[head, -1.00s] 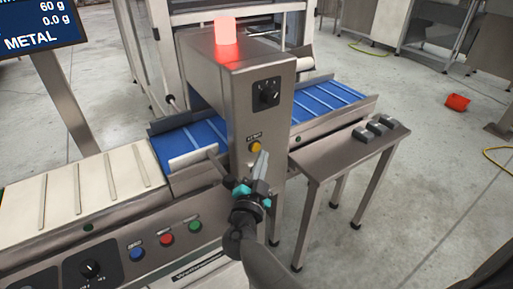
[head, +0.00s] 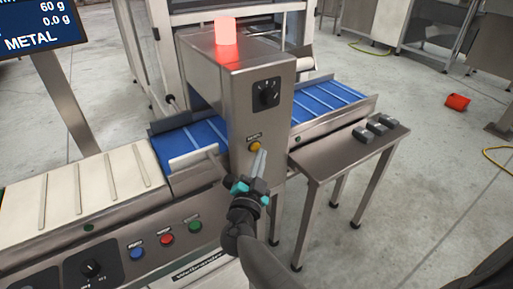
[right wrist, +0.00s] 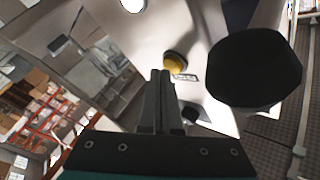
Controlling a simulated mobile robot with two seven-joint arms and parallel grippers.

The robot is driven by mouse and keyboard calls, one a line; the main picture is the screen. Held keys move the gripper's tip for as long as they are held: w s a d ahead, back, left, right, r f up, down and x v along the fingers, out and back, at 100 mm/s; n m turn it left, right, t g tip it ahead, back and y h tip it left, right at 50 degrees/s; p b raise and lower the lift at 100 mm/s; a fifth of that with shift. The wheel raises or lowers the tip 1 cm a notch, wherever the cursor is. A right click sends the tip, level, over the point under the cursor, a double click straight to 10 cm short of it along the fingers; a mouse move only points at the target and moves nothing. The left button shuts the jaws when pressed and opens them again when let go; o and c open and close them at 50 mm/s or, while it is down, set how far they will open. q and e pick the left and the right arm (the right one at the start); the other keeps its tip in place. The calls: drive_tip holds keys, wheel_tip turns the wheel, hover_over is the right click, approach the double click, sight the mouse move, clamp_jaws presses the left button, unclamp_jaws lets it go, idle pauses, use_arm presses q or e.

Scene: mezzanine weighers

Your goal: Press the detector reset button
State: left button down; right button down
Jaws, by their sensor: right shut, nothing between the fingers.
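The yellow detector reset button (head: 255,147) is on the front face of the steel metal detector housing (head: 236,110), under a small label. It also shows in the right wrist view (right wrist: 174,62), just beyond my fingertips. My right gripper (head: 261,153) is shut and empty. Its tips are close to the button, slightly below and to the right of it in the head view. I cannot tell whether they touch it. A red lamp (head: 226,32) glows on top of the housing. My left gripper is not in view.
A black rotary knob (head: 266,92) sits above the button. A blue belt (head: 335,97) runs through the housing. Blue, red and green buttons (head: 167,238) line the front panel. A side table (head: 325,165) at right holds grey blocks (head: 375,130). A screen (head: 38,22) reads METAL.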

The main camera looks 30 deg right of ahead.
drive_tip(key=shift+w, duration=0.4)
idle(0.6)
drive_tip(key=shift+s, duration=0.1)
drive_tip(key=shift+s+p, duration=0.65)
drive_tip(key=shift+s, duration=0.1)
drive_tip(key=s+p, duration=0.2)
drive_tip(key=s, duration=0.1)
drive_tip(key=s+p, duration=0.1)
drive_tip(key=s, duration=0.1)
drive_tip(key=shift+d, duration=0.25)
